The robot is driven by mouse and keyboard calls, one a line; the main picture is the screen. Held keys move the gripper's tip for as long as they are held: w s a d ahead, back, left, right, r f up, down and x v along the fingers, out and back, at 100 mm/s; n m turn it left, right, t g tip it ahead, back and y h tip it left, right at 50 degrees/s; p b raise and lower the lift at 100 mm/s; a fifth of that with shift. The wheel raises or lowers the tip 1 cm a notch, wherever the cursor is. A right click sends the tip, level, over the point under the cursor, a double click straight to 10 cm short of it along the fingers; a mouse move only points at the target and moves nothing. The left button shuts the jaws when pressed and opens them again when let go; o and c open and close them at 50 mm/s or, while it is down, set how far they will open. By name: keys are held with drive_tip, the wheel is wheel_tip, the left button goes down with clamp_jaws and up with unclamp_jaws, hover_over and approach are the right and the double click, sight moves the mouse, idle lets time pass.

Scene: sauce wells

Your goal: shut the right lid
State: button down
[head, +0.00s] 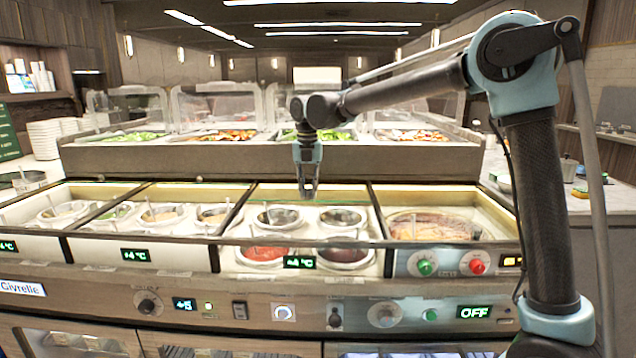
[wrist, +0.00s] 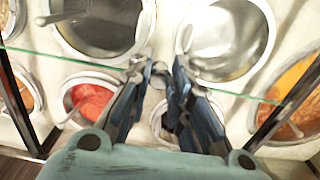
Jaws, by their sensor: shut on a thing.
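A clear glass lid, seen mainly by its thin green edge (wrist: 60,57), crosses the wrist view over the sauce wells. The exact contact is hidden between the fingers. Two steel pots, the left one (wrist: 100,25) and the right one (wrist: 228,40), lie beyond the fingertips.
A red sauce pot (head: 262,254) and a dark sauce pot (head: 345,252) sit at the front of this section. A brown food tray (head: 435,226) is to its right, past a black divider. A long counter with salad trays (head: 226,136) and glass guards stands behind.

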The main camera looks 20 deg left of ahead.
drive_tip(key=s+d, duration=0.3)
drive_tip(key=s, duration=0.6)
drive_tip(key=s+d, duration=0.4)
drive_tip(key=s, duration=0.5)
drive_tip(key=shift+s+d, duration=0.15)
drive_tip(key=shift+d, duration=0.15)
drive_tip(key=c, duration=1.4)
unclamp_jaws()
drive_tip(key=shift+c, duration=0.2)
drive_tip(key=shift+r, duration=0.15)
wheel_tip(320, 180, up, 12)
